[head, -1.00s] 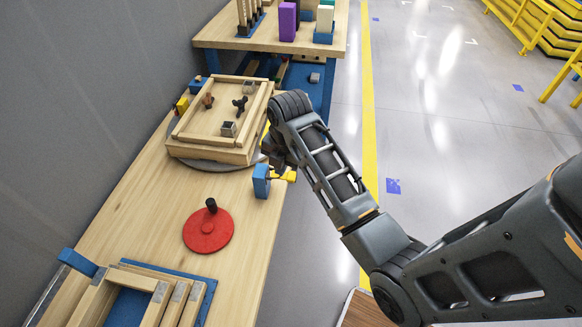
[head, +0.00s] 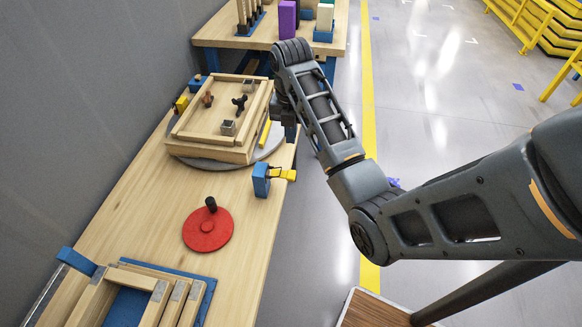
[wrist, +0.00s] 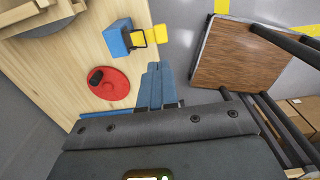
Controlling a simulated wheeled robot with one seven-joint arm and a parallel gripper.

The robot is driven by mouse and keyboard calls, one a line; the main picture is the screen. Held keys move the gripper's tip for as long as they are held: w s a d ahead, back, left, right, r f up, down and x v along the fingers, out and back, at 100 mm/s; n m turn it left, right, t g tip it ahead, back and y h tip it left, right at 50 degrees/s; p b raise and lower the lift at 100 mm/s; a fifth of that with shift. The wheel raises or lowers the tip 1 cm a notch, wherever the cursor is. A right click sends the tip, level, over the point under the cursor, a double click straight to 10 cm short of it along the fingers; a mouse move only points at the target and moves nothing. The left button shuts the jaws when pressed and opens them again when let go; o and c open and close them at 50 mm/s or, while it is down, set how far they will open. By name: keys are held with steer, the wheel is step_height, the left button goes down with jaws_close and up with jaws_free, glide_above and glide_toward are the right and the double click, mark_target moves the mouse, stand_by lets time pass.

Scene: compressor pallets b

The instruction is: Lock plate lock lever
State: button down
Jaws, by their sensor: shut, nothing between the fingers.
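A blue block (head: 261,180) with a yellow lever (head: 284,174) stands at the right edge of the near wooden table. The lever sticks out to the right, past the table edge. The wrist view also shows the blue block (wrist: 117,38) and the yellow lever (wrist: 159,34), joined by a dark bracket. My gripper (wrist: 155,84) is shut and empty, its blue-grey fingers together and apart from the lever. In the head view my gripper is mostly hidden behind my wrist, beyond the lever and beside the wooden tray (head: 205,151) on its grey round plate (head: 268,148).
A red disc with a black knob (head: 208,231) lies on the near table. A blue-based wooden rack (head: 165,290) stands at the front. A second table (head: 225,42) holds blocks at the back. Open floor lies to the right. A brown-topped platform (wrist: 238,55) shows in the wrist view.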

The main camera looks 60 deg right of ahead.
mark_target(290, 174)
step_height(290, 174, down, 13)
steer(key=shift+f, duration=0.1)
stand_by(0.3)
steer(key=shift+f, duration=0.1)
stand_by(0.3)
